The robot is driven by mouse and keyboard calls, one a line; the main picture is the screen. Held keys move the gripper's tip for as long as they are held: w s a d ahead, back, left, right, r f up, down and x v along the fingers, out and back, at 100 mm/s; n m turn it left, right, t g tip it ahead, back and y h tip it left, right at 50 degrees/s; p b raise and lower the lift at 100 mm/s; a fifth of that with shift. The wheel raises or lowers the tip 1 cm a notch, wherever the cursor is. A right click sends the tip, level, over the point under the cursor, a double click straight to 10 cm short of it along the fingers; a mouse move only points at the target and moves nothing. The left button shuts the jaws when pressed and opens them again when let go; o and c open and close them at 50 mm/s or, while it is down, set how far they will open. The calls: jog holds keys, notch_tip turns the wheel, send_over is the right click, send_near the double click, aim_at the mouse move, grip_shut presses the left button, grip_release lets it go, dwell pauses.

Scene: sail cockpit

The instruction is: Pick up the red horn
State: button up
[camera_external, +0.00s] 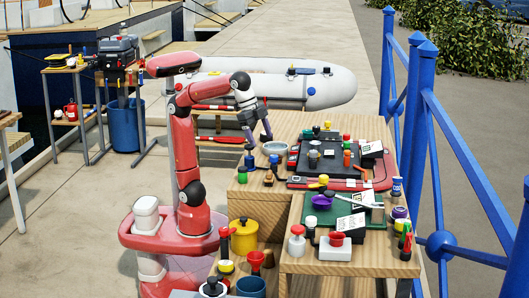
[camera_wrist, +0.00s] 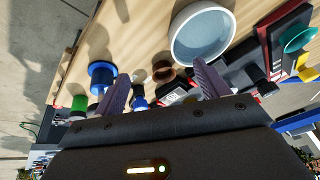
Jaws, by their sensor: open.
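I cannot tell for certain which thing is the red horn. A red flared piece (camera_external: 256,259) shows above a blue pot at the lower front, and it looks most like a horn or funnel. A white canister with a red top (camera_external: 297,240) stands on the front table. My gripper (camera_external: 257,137) is raised above the left part of the rear table, pointing down, well apart from these red things. In the wrist view, my gripper (camera_wrist: 160,82) has its two purple fingers spread, with nothing held between them. No red horn can be made out in the wrist view.
A round bowl (camera_external: 275,148) and small bottles stand near my gripper; the bowl also shows in the wrist view (camera_wrist: 203,36). A dark tray (camera_external: 302,174) and a green mat (camera_external: 318,217) carry clutter. A blue railing (camera_external: 427,120) borders the right side.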

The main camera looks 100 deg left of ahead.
jog(key=shift+m+t+h, duration=0.6)
jog(key=shift+t+h, duration=0.1)
jog(key=shift+h, duration=0.1)
jog(key=w+d, duration=0.3)
jog(key=d, duration=0.2)
jog(key=w+d, duration=0.3)
jog(key=d, duration=0.2)
jog(key=w+d, duration=0.3)
jog(key=d, duration=0.2)
jog(key=shift+r, duration=0.3)
jog(key=w+d+f+m+h, duration=0.1)
jog(key=w+d+f, duration=0.1)
jog(key=d, duration=1.1)
jog(key=g, duration=0.1)
send_over(254, 254)
jog(key=s+a, duration=0.2)
jog(key=s, duration=0.1)
notch_tip(254, 254, down, 13)
jog(key=shift+w+d+f+h, duration=0.15)
jog(key=shift+w+d+f, duration=0.1)
jog(key=shift+f, duration=0.15)
jog(key=shift+w+d+f+h, duration=0.15)
jog(key=shift+d+f, duration=0.1)
jog(key=shift+f, duration=0.1)
jog(key=x, duration=0.6)
jog(key=shift+w+a+r, duration=0.1)
jog(key=shift+w+a, duration=0.15)
jog(key=shift+c, duration=0.4)
jog(key=c, duration=1)
